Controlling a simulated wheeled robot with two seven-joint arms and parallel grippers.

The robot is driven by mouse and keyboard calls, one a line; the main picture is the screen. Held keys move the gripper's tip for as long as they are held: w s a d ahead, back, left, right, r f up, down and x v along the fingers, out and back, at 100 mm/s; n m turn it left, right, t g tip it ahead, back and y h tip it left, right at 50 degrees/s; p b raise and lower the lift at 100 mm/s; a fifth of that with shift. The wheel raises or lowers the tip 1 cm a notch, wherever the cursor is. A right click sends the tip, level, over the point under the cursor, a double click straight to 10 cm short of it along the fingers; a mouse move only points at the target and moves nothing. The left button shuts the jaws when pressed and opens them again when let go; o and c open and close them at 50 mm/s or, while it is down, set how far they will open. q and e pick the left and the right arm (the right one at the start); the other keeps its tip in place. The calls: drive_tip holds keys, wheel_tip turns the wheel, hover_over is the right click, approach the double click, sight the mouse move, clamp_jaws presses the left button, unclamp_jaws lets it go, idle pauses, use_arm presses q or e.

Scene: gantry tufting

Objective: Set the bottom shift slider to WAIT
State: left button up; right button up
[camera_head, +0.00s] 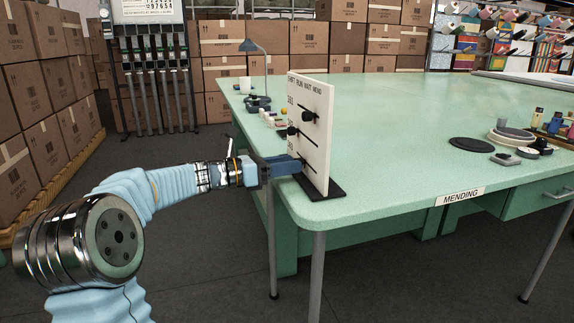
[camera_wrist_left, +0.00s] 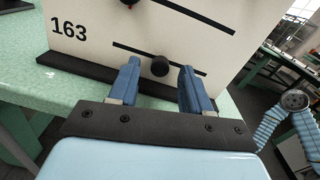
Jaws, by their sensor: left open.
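A white upright board (camera_head: 321,120) with slots and black knobs stands on a black base at the near left corner of the green table. Its header has small words, hard to read in full. In the left wrist view the bottom slot, beside the label 163, carries a round black knob (camera_wrist_left: 160,66), partway along the slot. My left gripper (camera_wrist_left: 158,78) is open, its blue fingers to either side of that knob, with gaps visible. In the head view the left gripper (camera_head: 298,163) is at the board's lower part and hides the bottom knob. My right gripper is not in view.
Higher slots hold a top knob (camera_head: 309,116) and a middle knob (camera_head: 292,131). Small items and a lamp (camera_head: 254,70) lie along the table's left edge behind the board. A black disc (camera_head: 471,145) and tins are at right. The table's middle (camera_head: 420,110) is clear.

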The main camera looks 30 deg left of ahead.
use_arm(q)
drive_tip(key=v, duration=1.3)
drive_tip(key=shift+a, duration=0.15)
drive_tip(key=w+d+f+m+g+y, duration=0.1)
drive_tip(key=w+d+f+g, duration=0.15)
drive_tip(key=f, duration=0.55)
drive_tip(key=w+d+f+m+g+y, duration=0.1)
drive_tip(key=d+f+g, duration=0.15)
drive_tip(key=f, duration=0.65)
drive_tip(key=w+d+f+m+g+y, duration=0.1)
drive_tip(key=w+d+f, duration=0.15)
drive_tip(key=f, duration=0.55)
drive_tip(key=s+d+f+m+g+y, duration=0.1)
drive_tip(key=s+d+f+m+g, duration=0.1)
drive_tip(key=d+f+m, duration=0.3)
drive_tip(key=s+d+f+g, duration=0.2)
drive_tip(key=f, duration=0.6)
drive_tip(key=s+d+f+m+g+y, duration=0.1)
drive_tip(key=s+d+f+m+g, duration=0.1)
drive_tip(key=s+d+f+m, duration=0.3)
drive_tip(key=s+d+f+m+g+y, duration=0.1)
drive_tip(key=s+d+f+m, duration=0.9)
drive_tip(key=d+f+m, duration=0.2)
drive_tip(key=d+m+p, duration=0.1)
drive_tip(key=d+m, duration=0.1)
drive_tip(key=m, duration=0.1)
drive_tip(key=shift+s+f+y, duration=0.4)
